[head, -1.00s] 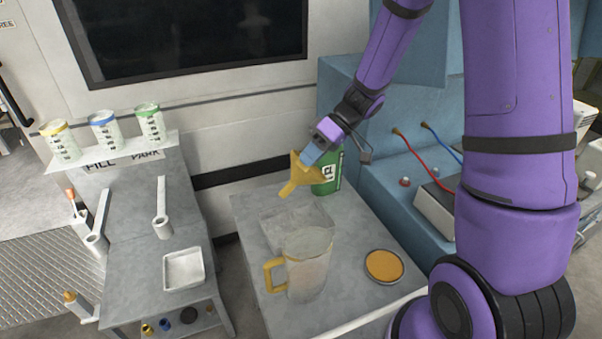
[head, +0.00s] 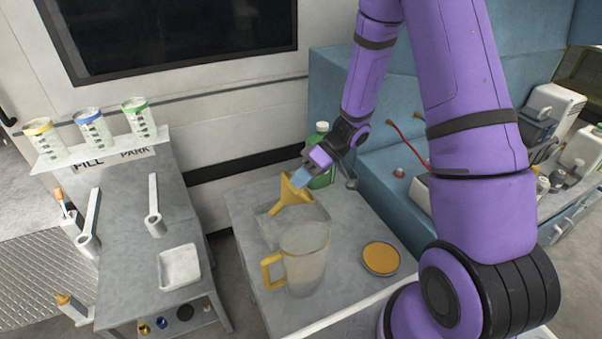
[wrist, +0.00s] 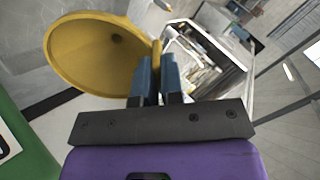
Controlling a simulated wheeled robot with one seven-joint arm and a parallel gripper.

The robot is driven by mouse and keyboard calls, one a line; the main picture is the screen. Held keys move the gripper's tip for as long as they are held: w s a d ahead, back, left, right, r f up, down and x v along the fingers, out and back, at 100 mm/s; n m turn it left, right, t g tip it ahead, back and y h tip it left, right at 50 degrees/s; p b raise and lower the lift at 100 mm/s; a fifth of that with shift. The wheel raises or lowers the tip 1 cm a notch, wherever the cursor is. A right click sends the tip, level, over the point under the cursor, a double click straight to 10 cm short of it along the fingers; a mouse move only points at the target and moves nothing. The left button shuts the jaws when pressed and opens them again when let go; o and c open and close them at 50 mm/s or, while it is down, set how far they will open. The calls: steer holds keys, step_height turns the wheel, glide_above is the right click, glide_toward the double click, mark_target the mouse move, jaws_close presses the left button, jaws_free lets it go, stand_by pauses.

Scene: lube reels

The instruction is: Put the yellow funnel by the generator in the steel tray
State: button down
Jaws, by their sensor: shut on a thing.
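The yellow funnel (head: 290,194) is in my gripper (head: 303,178), which is shut on its rim. In the wrist view the funnel's wide round mouth (wrist: 92,52) is left of the blue fingers (wrist: 158,78). The funnel is tilted, its spout pointing down and left. The pitcher hides part of the tray.
A clear pitcher with a yellow handle (head: 304,262) stands just in front of the tray. A green bottle (head: 321,168) stands close behind my gripper. A round orange-topped dish (head: 381,258) is at the right. A white tray (head: 180,268) sits on the left stand.

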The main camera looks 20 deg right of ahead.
mark_target(297, 199)
steer(key=shift+f, duration=2.7)
